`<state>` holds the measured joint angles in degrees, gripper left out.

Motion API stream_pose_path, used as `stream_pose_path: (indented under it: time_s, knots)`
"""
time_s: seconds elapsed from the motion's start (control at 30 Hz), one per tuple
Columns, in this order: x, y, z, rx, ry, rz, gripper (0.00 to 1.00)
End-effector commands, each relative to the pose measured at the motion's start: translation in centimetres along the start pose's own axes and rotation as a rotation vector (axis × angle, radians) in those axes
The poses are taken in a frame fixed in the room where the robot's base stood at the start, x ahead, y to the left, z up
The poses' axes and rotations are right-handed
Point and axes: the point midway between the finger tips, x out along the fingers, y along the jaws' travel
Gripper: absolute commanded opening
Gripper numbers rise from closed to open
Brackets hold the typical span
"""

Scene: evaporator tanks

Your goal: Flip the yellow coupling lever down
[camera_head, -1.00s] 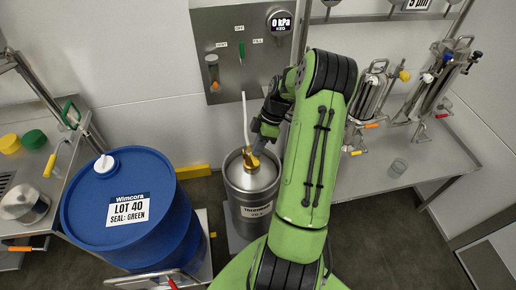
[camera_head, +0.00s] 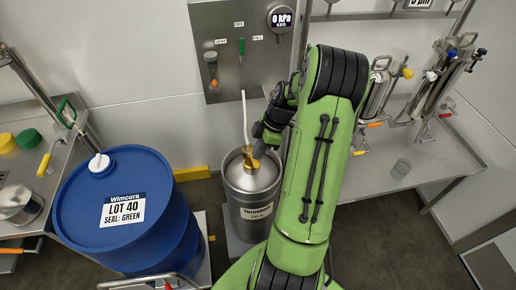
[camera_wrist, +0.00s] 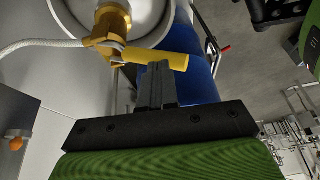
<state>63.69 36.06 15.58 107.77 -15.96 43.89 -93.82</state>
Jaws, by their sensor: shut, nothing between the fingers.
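The yellow coupling lever (camera_wrist: 155,58) sticks out sideways from the brass-coloured coupling (camera_wrist: 108,25) on top of the steel keg (camera_head: 250,205). In the head view the coupling (camera_head: 250,163) sits at the keg's top centre, partly behind my gripper. My gripper (camera_wrist: 158,68) is shut and empty. In the wrist view its fingertips overlap the lower edge of the lever near its outer part; I cannot tell whether they touch it. In the head view my gripper (camera_head: 260,146) is just above the coupling.
A white hose (camera_head: 245,115) runs from the coupling up to the wall panel (camera_head: 225,75), which has a green OFF/VENT/FILL valve handle and a 0 kPa gauge. A blue drum (camera_head: 125,220) stands left of the keg. A steel bench (camera_head: 430,170) stands at right.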

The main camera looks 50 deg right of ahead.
Motion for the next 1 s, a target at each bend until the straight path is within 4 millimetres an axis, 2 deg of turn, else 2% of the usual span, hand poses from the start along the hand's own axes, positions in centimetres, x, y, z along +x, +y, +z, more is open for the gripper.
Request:
stream_pose_path:
  time_s: [0.03, 0.17, 0.5, 1.0]
  knots:
    - [0.7, -0.3, 0.4, -0.009, -0.001, 0.024, 0.00]
    - [1.5, -0.9, 0.7, -0.037, 0.002, 0.092, 0.00]
    - [3.1, -2.2, 1.3, -0.035, 0.003, 0.086, 0.00]
    - [4.0, -2.7, 1.6, -0.035, 0.004, 0.085, 0.00]
